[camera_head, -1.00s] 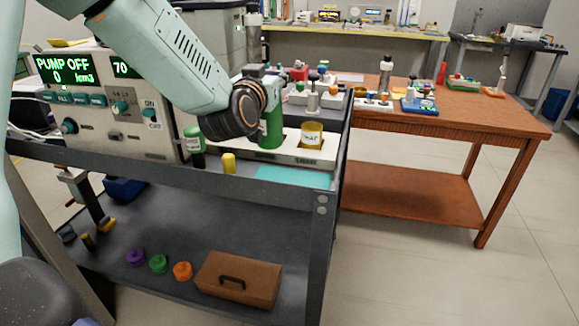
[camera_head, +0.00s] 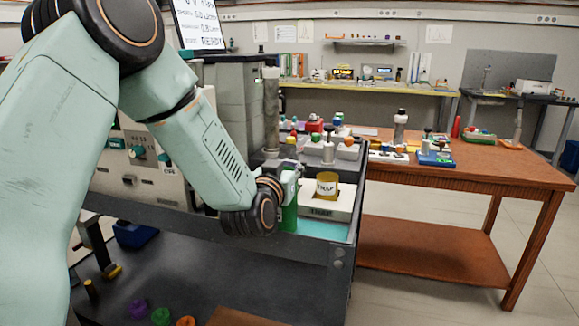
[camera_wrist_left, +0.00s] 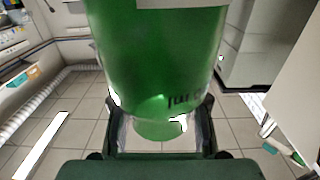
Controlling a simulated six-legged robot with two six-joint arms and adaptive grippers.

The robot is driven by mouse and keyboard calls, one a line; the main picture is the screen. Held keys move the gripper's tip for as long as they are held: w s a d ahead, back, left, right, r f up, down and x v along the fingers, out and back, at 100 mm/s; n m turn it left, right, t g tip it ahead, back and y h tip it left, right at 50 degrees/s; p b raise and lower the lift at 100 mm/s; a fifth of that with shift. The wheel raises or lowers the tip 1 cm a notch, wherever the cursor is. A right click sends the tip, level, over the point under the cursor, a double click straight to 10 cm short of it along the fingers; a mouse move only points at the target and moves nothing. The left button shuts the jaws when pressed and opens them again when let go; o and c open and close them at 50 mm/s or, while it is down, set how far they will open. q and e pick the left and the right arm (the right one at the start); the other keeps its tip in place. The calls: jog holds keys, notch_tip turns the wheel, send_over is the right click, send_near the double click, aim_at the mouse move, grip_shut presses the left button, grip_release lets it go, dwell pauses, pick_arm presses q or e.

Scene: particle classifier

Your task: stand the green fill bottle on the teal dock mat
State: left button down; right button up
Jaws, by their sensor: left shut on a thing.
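The green fill bottle (camera_head: 289,217) is held upright in my left gripper (camera_head: 287,178), at the cart's right end. In the left wrist view the bottle (camera_wrist_left: 155,50) fills the upper middle, between the two fingers (camera_wrist_left: 160,128). The teal dock mat (camera_head: 325,230) lies flat near the cart's front right corner. The bottle's lower part shows just at the left of the visible mat and may hide some of it. I cannot tell whether its base touches anything. My right gripper is not in view.
A dark cart rail (camera_head: 330,252) runs along the front. The pump box (camera_head: 130,185) stands at the left. A wooden table (camera_head: 470,176) stands at the right.

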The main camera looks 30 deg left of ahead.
pick_arm(q)
jog(key=shift+f, duration=0.15)
jog(key=c, duration=1.4)
grip_release()
jog(key=shift+w+f, duration=0.15)
jog(key=o, duration=0.6)
jog(key=shift+c, duration=0.2)
jog(key=shift+s+r, duration=0.3)
jog(key=shift+s, duration=0.05)
jog(key=p+v, duration=0.2)
jog(key=v, duration=0.9)
jog(key=shift+s, duration=0.25)
jog(key=shift+d, duration=0.15)
